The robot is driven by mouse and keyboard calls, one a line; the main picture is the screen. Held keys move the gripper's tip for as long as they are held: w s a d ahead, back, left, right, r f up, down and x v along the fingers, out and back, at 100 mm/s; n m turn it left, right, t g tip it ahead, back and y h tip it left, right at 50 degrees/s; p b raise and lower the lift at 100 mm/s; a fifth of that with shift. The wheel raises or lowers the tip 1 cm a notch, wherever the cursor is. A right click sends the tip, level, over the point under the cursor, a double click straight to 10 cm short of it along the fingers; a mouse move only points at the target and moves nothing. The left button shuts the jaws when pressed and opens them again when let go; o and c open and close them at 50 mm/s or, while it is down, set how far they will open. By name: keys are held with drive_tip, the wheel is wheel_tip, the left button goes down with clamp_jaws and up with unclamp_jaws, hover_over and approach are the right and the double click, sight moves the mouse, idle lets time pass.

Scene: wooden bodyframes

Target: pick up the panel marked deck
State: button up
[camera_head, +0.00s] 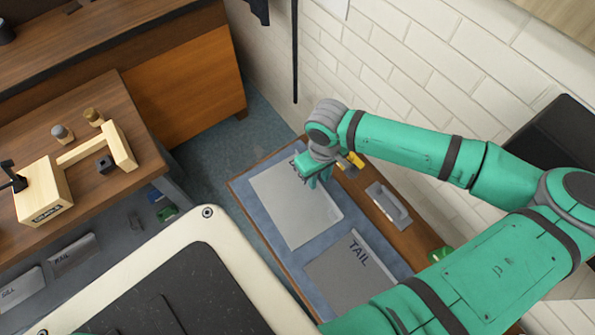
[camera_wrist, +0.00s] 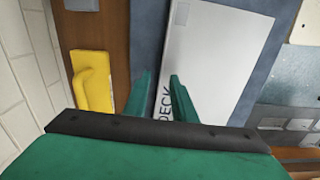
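The deck panel (camera_head: 290,205) is a flat light-grey sheet lying on a blue-grey mat on the low table. In the wrist view the panel (camera_wrist: 215,60) shows the letters DECK near its left edge, partly covered by a finger. My gripper (camera_head: 316,181) is at the panel's upper right edge in the head view. In the wrist view my gripper's (camera_wrist: 162,76) two green fingers are apart, with the panel's edge line running between them. I cannot tell whether the fingertips are around the edge or just above it.
A second panel marked TAIL (camera_head: 345,278) lies beside it on the mat (camera_head: 300,262). A yellow tool (camera_wrist: 93,82) and a grey handled tool (camera_head: 388,206) lie on the wooden strip along the brick wall (camera_head: 420,75). A workbench (camera_head: 120,95) stands at left.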

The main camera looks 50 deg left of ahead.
clamp_jaws()
idle(1.3)
